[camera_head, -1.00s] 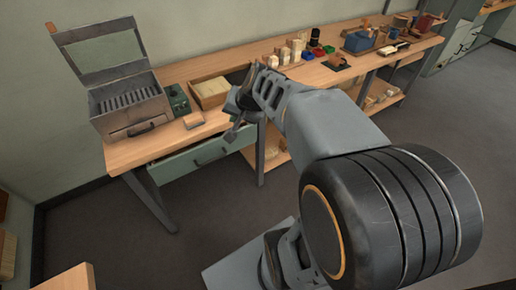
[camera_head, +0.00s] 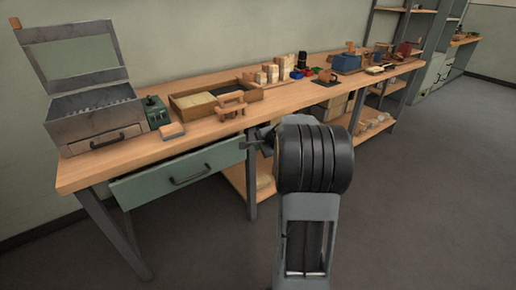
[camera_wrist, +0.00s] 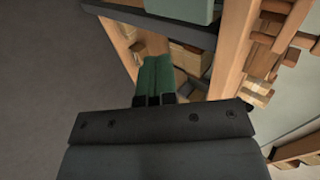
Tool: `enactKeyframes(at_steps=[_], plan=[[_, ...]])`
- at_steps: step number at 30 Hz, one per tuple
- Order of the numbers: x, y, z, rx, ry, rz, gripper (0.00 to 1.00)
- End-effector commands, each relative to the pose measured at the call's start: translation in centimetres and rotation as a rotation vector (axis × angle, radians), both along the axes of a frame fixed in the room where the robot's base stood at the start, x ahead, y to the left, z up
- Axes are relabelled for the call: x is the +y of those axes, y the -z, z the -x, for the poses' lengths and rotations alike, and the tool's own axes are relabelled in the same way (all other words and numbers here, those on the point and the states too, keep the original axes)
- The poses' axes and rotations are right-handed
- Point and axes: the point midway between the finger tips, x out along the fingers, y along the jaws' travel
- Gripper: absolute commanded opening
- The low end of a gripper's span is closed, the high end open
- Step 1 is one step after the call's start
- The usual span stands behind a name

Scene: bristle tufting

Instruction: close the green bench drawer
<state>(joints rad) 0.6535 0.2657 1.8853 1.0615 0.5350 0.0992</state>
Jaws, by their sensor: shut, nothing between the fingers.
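The green drawer (camera_head: 180,174) hangs under the left part of the wooden bench top, with a dark bar handle (camera_head: 190,175) on its front. I cannot tell how far its front stands out from the bench. My gripper (camera_head: 256,144) is at the drawer's right end, close to the bench's front edge; whether it touches the drawer is not clear. In the wrist view my gripper's two green fingers (camera_wrist: 153,72) lie side by side, shut and empty. A pale green panel, likely part of the drawer (camera_wrist: 182,8), shows at the top edge there.
The bench top (camera_head: 215,128) carries a hinged metal box (camera_head: 95,115), a small green box (camera_head: 156,112), a wooden tray (camera_head: 245,96) and a wooden clamp-like piece (camera_head: 232,104). A dark bench leg (camera_head: 251,190) stands below my gripper. The floor in front is clear.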

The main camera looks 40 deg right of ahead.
Motion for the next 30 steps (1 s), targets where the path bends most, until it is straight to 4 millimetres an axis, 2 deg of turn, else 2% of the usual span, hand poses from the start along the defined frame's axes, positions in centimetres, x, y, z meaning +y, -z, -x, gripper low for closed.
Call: enactKeyframes(at_steps=[3,11,19,30], plan=[[0.1,2.0,-1.8,0.003,-0.004,-0.002,0.00],[0.1,5.1,-5.3,0.002,-0.004,0.000,0.00],[0.1,4.8,-8.3,0.000,-0.004,0.002,0.00],[0.1,4.8,-9.2,0.000,-0.003,0.002,0.00]])
